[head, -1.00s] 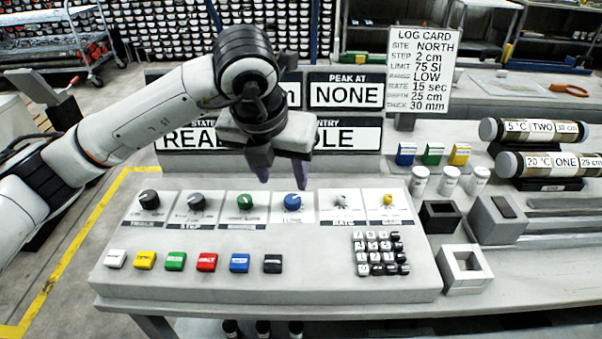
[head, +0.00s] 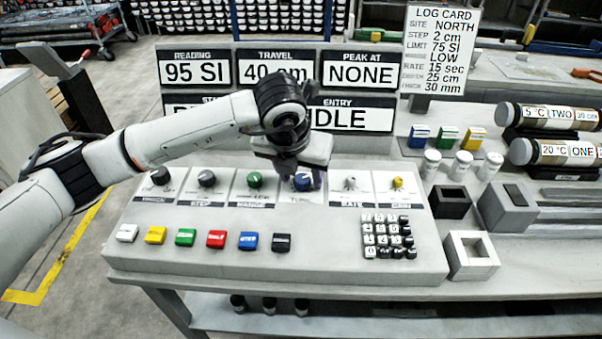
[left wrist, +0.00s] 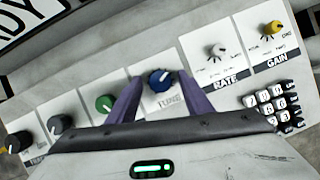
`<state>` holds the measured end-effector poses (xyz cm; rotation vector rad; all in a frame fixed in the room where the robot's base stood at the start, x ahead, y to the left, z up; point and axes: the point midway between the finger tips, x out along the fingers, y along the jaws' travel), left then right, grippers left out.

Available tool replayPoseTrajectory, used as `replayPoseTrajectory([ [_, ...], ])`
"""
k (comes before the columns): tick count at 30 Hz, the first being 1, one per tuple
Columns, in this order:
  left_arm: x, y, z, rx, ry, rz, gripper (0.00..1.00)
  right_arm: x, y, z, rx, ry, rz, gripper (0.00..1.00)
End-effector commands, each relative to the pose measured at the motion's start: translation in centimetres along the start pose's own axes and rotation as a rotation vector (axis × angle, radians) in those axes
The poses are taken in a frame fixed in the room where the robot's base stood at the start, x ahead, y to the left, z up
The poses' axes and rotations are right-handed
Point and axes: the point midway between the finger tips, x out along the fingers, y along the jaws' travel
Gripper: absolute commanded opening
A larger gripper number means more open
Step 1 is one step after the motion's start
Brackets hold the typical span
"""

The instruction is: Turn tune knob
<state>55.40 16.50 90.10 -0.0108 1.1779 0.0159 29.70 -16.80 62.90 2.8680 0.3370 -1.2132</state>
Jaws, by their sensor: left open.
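The tune knob (head: 303,182) is blue with a white pointer mark and sits on a white plate on the console's sloped panel. In the left wrist view the tune knob (left wrist: 159,79) shows beyond and between my fingertips, with the word TUNE below it. My left gripper (head: 300,176) is over the knob in the head view, its fingers partly hidden by its own body. In the left wrist view my left gripper (left wrist: 157,92) has two purple fingers spread apart, one on each side of the knob. Contact with the knob cannot be told. My right gripper is not in view.
A green knob (head: 254,180) is left of the tune knob, and the rate knob (head: 349,183) is right of it. Coloured buttons (head: 216,239) and a keypad (head: 387,236) lie in front. Display signs (head: 360,70) stand behind, and a log card (head: 440,50) at the back right.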

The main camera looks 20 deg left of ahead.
Motion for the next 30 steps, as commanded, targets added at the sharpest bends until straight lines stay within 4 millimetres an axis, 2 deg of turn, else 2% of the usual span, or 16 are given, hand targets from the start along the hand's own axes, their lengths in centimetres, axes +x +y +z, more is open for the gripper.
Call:
replayPoseTrajectory([
  [3, 0.0, 0.0, 0.0, 0.0, 0.0, 0.0, 0.46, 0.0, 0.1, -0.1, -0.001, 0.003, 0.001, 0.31],
  [9, 0.0, 0.0, 0.0, 0.0, 0.0, 0.0, 0.12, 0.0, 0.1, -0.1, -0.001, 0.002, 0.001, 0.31],
  [11, -0.1, 0.0, 0.0, 0.0, 0.0, 0.0, 0.05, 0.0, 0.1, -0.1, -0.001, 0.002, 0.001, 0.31],
  [15, 0.2, 0.1, -0.1, 0.026, -0.001, -0.012, 0.05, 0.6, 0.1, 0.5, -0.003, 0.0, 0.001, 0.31],
  [20, 0.6, 0.2, -0.1, 0.157, -0.003, -0.066, 0.05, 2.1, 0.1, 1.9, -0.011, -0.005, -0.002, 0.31],
  [25, 0.2, 0.3, 0.0, 0.285, -0.002, -0.118, 0.05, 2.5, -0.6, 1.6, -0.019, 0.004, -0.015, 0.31],
  [30, 0.0, 0.2, 0.1, 0.326, -0.002, -0.136, 0.05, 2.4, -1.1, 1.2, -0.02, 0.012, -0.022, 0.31],
])
